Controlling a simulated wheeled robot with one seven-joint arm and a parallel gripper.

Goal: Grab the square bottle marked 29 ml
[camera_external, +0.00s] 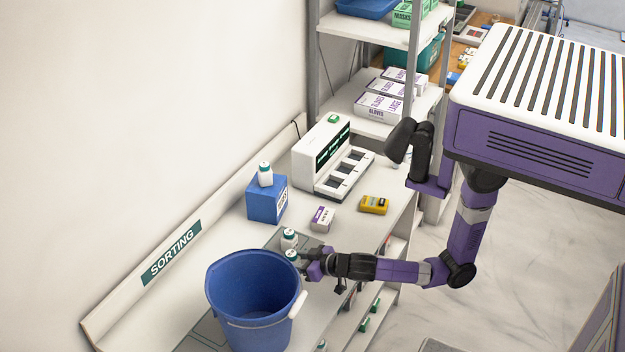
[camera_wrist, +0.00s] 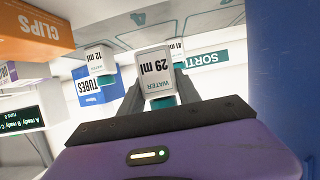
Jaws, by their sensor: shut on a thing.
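The square white bottle marked 29 ml (camera_wrist: 155,66) stands out in the wrist view, its label upside down and reading WATER, with a green part below. My gripper (camera_wrist: 160,97) is shut on it, one dark finger on each side.
The blue bucket (camera_external: 250,318) is close beside my gripper. A blue TUBES box (camera_external: 267,203) carries a bottle marked 12 ml (camera_wrist: 98,60). A small white box (camera_external: 321,219), a yellow item (camera_external: 374,204) and a white machine (camera_external: 322,150) stand further back.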

